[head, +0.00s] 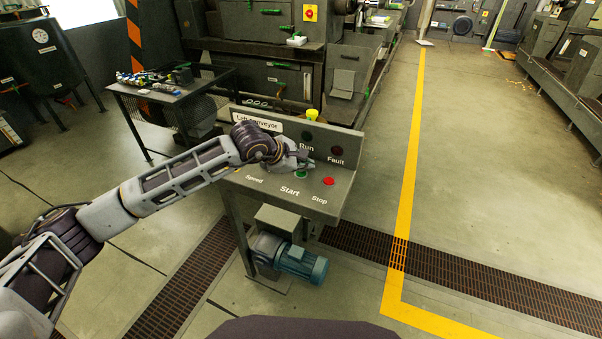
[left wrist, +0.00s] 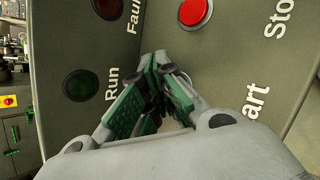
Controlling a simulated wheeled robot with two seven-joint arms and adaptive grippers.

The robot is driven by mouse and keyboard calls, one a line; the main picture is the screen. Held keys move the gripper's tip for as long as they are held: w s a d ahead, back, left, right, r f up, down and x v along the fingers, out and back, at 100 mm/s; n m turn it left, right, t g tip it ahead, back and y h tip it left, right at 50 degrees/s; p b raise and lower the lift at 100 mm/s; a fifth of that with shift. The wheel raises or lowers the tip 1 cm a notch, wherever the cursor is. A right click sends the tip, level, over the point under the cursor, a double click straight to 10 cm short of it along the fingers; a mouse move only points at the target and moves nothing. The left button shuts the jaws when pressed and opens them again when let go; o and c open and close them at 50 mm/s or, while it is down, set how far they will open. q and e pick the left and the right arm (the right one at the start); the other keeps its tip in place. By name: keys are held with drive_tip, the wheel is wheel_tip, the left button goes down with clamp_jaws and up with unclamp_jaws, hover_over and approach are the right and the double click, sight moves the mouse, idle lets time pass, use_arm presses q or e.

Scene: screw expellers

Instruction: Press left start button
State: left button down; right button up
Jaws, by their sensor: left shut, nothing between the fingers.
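The left conveyor control panel (head: 345,134) stands in the middle of the head view, with Run and Fault lamps on its upright face. The green start button (head: 301,174) shows just below my left gripper (head: 303,165), above the word Start. My left gripper is shut and empty, its fingertips at or just over the button; I cannot tell whether they touch it. In the left wrist view the shut fingers (left wrist: 158,92) hide the start button. The red stop button (head: 328,181) is to the right of it and also shows in the left wrist view (left wrist: 195,12). My right gripper is not in view.
The dark Run lamp (left wrist: 80,85) is beside the fingers in the left wrist view. A blue motor (head: 301,262) sits under the panel. A small table (head: 172,95) with tools stands behind my left arm. Open floor with a yellow line (head: 408,190) lies to the right.

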sight(303, 174)
use_arm(q)
drive_tip(key=shift+f+b, duration=0.2)
drive_tip(key=shift+b, duration=0.1)
idle(0.4)
drive_tip(key=shift+f, duration=0.25)
idle(0.5)
drive_tip(key=shift+r, duration=0.15)
idle(0.3)
drive_tip(key=shift+r, duration=0.75)
drive_tip(key=shift+r, duration=0.65)
drive_tip(key=shift+r+p, duration=0.5)
drive_tip(key=shift+r, duration=1.4)
